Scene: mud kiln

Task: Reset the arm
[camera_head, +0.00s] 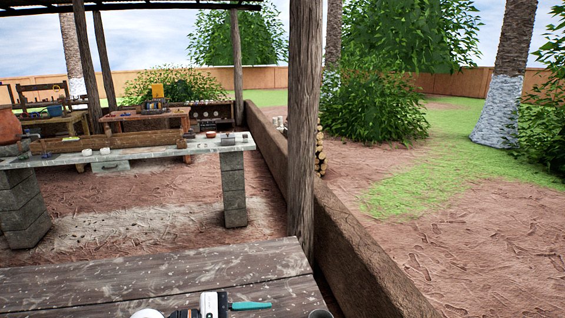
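A white and black part (213,303), which looks like the end of my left arm, shows at the bottom edge, over the near edge of a dark wooden table (150,270). Its fingers cannot be made out. A teal, slim thing (250,306) lies just right of it; whether the two touch is unclear. My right gripper does not show.
A dark round thing (320,314) is cut off at the bottom edge. A wooden post (303,130) and a low mud wall (350,255) stand right of the table. Beyond is a stone-topped bench (130,152) on block legs. Open dirt ground lies between.

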